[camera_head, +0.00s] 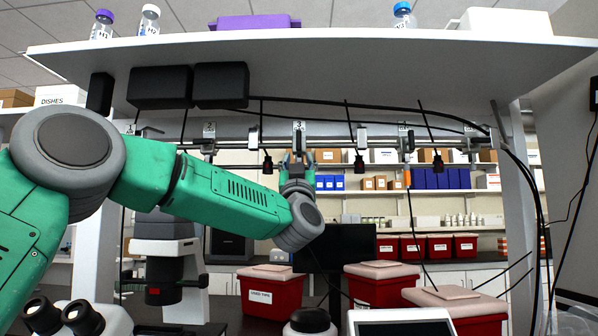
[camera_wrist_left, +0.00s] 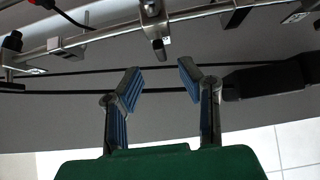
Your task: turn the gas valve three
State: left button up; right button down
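Several gas valves hang along a metal rail under the shelf. The valve in the middle (camera_head: 299,127) carries a small tag that seems to read 3. My left gripper (camera_head: 297,159) points up just below this valve, and its arm hides part of the area behind. In the left wrist view the left gripper (camera_wrist_left: 160,83) is open, with its two blue-padded fingers apart and nothing between the tips. A valve handle (camera_wrist_left: 157,32) hangs beyond the fingertips, roughly in line with the gap and apart from them. My right gripper is not in view.
Another tagged valve (camera_head: 209,135) hangs to the left and one (camera_head: 405,142) to the right. Black cables with dark plugs (camera_head: 360,163) hang between them. The white shelf (camera_head: 330,55) is overhead. Red bins (camera_head: 271,290) and a microscope (camera_head: 165,265) stand on the bench below.

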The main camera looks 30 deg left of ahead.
pick_arm(q)
jog(key=v, duration=0.3)
jog(key=shift+s+d+f, duration=0.1)
jog(key=shift+f, duration=0.2)
dwell(0.3)
